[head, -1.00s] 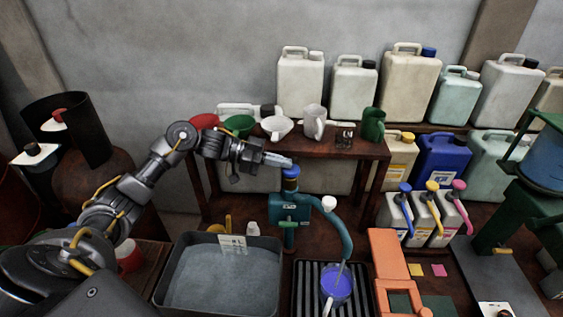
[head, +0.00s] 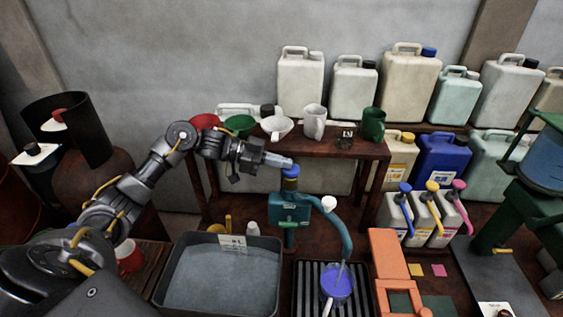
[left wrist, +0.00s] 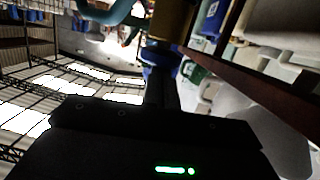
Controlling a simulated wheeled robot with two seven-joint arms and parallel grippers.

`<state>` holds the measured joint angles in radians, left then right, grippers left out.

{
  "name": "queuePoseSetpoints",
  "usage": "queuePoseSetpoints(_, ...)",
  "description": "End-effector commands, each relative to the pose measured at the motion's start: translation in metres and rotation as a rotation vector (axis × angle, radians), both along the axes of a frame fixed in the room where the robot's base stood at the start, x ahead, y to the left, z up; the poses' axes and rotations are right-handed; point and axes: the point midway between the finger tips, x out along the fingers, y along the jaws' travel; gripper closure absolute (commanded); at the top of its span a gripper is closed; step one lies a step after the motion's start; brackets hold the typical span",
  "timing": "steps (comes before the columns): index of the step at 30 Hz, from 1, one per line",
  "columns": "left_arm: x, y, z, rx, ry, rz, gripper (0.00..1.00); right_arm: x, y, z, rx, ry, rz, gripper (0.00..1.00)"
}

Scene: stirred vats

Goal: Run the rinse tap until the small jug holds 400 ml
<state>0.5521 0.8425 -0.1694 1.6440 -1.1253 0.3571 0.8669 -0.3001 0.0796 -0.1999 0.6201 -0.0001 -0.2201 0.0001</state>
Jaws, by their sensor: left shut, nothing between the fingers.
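The rinse tap (head: 290,208) is a teal post with a blue top (head: 291,171) and a curved spout ending over a ribbed drain tray. The small jug (head: 335,290) stands on this tray under the spout, and its inside looks blue. A thin pale streak shows between spout and jug. The level and any marks are too small to read. My left gripper (head: 279,161) is shut and empty, its fingertips at the tap's blue top. In the left wrist view, the fingers (left wrist: 161,92) reach toward the blue top (left wrist: 160,57); contact is unclear.
A grey basin (head: 220,275) of liquid with a small card stands left of the tap. An orange block (head: 389,262) is right of the drain tray (head: 299,290). Behind, a wooden shelf (head: 345,146) carries cups and jugs. Several canisters and pump bottles stand at right.

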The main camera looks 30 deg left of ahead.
Motion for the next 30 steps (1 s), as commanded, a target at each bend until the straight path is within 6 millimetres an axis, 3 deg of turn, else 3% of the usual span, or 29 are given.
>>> queuePoseSetpoints(13,-0.002,-0.001,-0.002,0.005,0.013,-0.004,1.0,0.0,0.0,0.003,0.0,0.0,0.0,0.64)
queuePoseSetpoints(23,0.0,-0.001,0.045,0.002,0.004,-0.004,1.0,0.0,0.0,0.046,0.0,0.0,0.0,0.64)
queuePoseSetpoints(25,-0.004,0.01,0.036,0.005,0.003,0.0,1.0,0.0,0.0,0.03,0.0,-0.001,0.0,0.64)
queuePoseSetpoints(30,-0.017,0.04,0.044,0.005,0.0,0.0,1.0,-0.001,-0.001,0.013,-0.001,0.001,0.0,0.64)
